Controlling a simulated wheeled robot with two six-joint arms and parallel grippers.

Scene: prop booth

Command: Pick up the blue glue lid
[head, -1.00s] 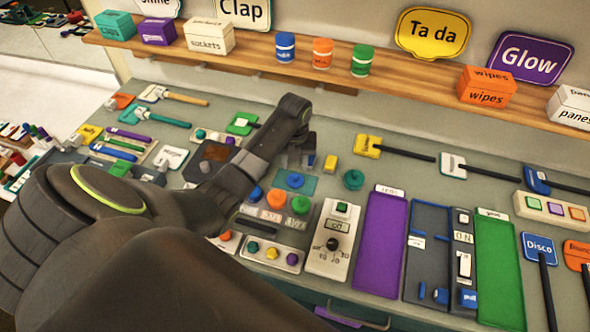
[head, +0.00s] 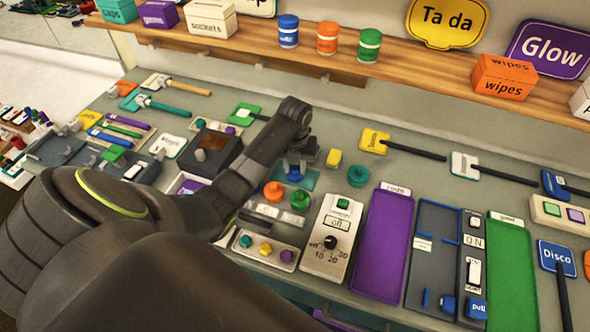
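The blue glue lid (head: 294,178) is a small round blue piece on a teal mat (head: 311,181) in the middle of the bench. My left gripper (head: 295,168) points down right at it, with its fingers apart on either side of the lid. The fingers partly hide the lid, and I cannot tell whether they touch it. My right gripper is not in view.
An orange lid (head: 274,192) and a green lid (head: 300,199) lie close in front, and a teal knobbed piece (head: 358,175) is to the right. A yellow block (head: 334,157) stands near the gripper. A timer box (head: 330,240) and purple tray (head: 383,245) are nearer.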

